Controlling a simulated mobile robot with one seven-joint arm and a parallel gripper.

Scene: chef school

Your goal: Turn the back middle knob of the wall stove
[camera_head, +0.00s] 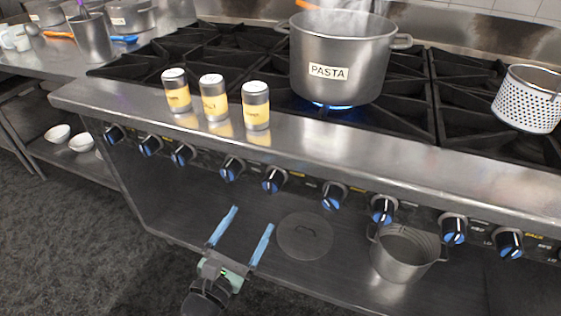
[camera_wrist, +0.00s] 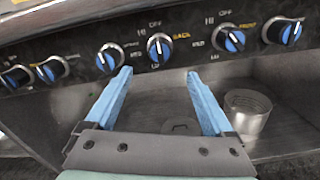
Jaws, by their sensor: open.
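A row of black knobs with blue faces runs along the stove's front panel. In the wrist view one knob (camera_wrist: 158,47) lies just beyond and between my fingertips, with yellow lettering like "BACK" on its right. It appears to be the middle knob (camera_head: 274,180) in the head view. A neighbouring knob (camera_wrist: 109,58) is on its left and another (camera_wrist: 228,39) on its right. My gripper (camera_head: 252,217) is open and empty, below and in front of the panel, its blue fingers pointing at it. It also shows in the wrist view (camera_wrist: 158,73). No finger visibly touches a knob.
The steel front ledge (camera_head: 330,155) overhangs the knobs and holds three shakers (camera_head: 214,98). A pasta pot (camera_head: 335,62) stands over a lit blue flame. Below the panel, a round lid (camera_head: 305,237) and a metal pot (camera_head: 403,254) rest on the lower shelf. A perforated basket (camera_head: 527,100) is at right.

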